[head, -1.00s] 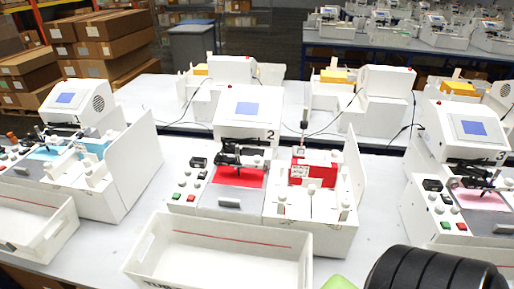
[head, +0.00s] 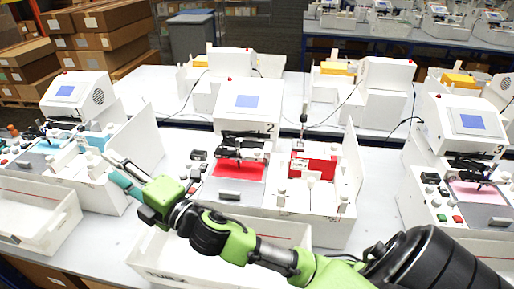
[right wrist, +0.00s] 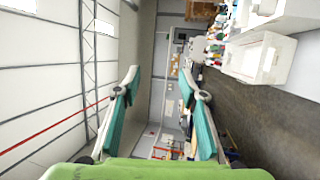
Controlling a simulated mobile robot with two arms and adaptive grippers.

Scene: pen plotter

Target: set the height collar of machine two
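Machine two (head: 246,103), a white plotter marked "2" with a blue screen, stands mid-table in the head view. Its black pen carriage (head: 242,146) sits over a red sheet (head: 237,170). A thin upright rod (head: 303,112) rises by a red block (head: 322,167) in its right bay. The height collar is too small to tell. My right gripper (head: 112,167) is to the left of machine two, in the air, with its fingers pointing left. It is open and empty, as the right wrist view (right wrist: 160,76) also shows. My left gripper is out of view.
A white bin (head: 150,262) stands in front of machine two, partly hidden by my right arm. Machine three (head: 462,120) is at right, another plotter (head: 78,95) at left with a tall side panel (head: 140,140). More machines stand behind.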

